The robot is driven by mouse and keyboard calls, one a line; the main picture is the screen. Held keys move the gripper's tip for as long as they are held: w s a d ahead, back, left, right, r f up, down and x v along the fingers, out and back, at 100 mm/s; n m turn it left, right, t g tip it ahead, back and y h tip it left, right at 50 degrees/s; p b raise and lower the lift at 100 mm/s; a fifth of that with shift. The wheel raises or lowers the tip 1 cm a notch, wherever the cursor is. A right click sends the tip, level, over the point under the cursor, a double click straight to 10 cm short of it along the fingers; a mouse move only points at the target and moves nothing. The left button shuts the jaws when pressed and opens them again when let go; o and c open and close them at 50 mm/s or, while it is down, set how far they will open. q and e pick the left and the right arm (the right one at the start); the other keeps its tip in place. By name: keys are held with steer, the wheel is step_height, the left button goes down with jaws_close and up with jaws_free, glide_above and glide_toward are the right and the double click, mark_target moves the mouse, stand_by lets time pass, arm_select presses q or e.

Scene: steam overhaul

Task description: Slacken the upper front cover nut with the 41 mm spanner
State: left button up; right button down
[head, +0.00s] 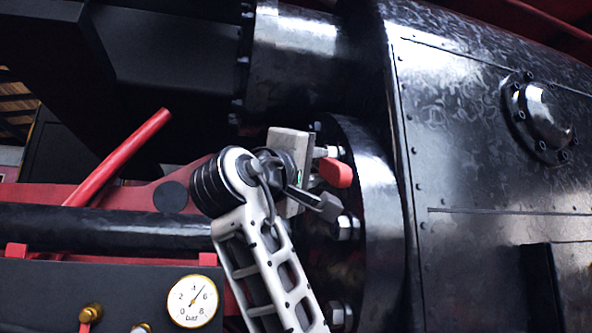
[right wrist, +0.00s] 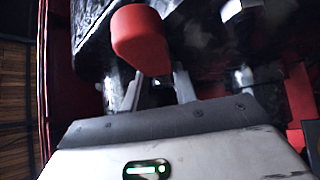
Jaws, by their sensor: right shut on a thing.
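My right gripper (head: 322,186) is in front of the round black cover flange (head: 372,165) in the head view. It is shut on the spanner, whose red rounded handle end (head: 335,173) sticks out by the fingers. The red end also shows large in the right wrist view (right wrist: 140,40), in front of the fingers. The spanner's jaw is hidden, so I cannot tell whether it sits on a nut. The upper cover nut (head: 334,152) shows just above the red end. Another nut (head: 346,228) is below the gripper. My left gripper is not in view.
The riveted black cylinder casing (head: 480,190) fills the right, with a domed bolted cap (head: 541,115). A red bar (head: 118,156) slants at the left. A pressure gauge (head: 192,301) and brass fitting (head: 91,313) are at the lower left. Space around the gripper is tight.

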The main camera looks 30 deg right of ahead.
mark_target(338, 161)
steer(key=shift+s+d+r, duration=0.1)
steer(key=shift+d, duration=0.1)
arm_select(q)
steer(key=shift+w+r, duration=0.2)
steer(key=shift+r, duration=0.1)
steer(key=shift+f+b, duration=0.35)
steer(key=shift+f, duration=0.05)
arm_select(e)
steer(key=shift+s+d, duration=0.2)
steer(key=shift+d, duration=0.35)
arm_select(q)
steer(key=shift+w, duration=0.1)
arm_select(e)
steer(key=shift+s+d, duration=0.15)
steer(key=shift+d, duration=0.15)
arm_select(q)
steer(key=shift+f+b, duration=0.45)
steer(key=shift+b, duration=0.15)
arm_select(e)
steer(key=shift+s+d, duration=0.15)
steer(key=shift+d, duration=0.4)
steer(key=shift+s+d, duration=0.15)
steer(key=shift+d, duration=0.4)
stand_by(0.8)
